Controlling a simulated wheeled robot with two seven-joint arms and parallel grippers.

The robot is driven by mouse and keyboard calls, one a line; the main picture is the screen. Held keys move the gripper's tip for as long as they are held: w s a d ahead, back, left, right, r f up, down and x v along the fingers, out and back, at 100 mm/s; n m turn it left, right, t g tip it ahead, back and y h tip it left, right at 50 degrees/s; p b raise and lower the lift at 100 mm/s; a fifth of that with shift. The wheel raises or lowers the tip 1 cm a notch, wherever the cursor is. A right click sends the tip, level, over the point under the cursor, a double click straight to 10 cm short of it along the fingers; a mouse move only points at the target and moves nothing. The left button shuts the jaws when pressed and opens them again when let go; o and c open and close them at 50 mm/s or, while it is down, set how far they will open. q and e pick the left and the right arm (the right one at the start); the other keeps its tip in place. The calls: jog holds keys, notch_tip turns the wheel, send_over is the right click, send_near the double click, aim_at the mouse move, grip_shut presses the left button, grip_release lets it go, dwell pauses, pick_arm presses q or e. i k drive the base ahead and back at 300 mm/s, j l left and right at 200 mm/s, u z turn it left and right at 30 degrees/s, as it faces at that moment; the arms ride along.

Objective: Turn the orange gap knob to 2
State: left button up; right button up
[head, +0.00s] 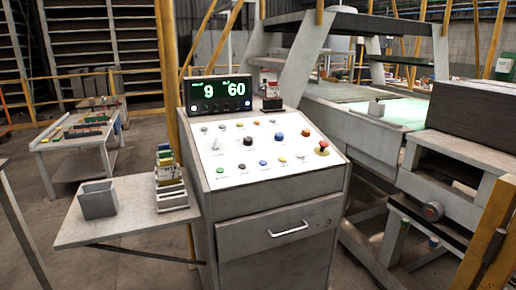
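The orange knob (306,132) sits near the upper right of the sloped white control panel (232,158). Its pointer and any scale marks are too small to read. Other knobs share its row: a white one (215,144), a black one (248,141) and a blue one (278,137). The black display (220,94) above the panel shows a green 9 and a green 60. Neither of my grippers is in view.
A red mushroom button (322,148) stands right of the orange knob. Small coloured buttons line the panel. A side shelf (125,222) holds a grey bin (98,199) and a card rack (170,178). A grey machine (375,135) stands close on the right.

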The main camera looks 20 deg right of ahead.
aim_at(305, 132)
jog(key=i+l, duration=0.3)
jog(key=i+l+u, duration=0.1)
jog(key=i+l, duration=0.15)
jog(key=l, duration=0.15)
jog(key=i+l, duration=0.25)
jog(key=l, duration=0.15)
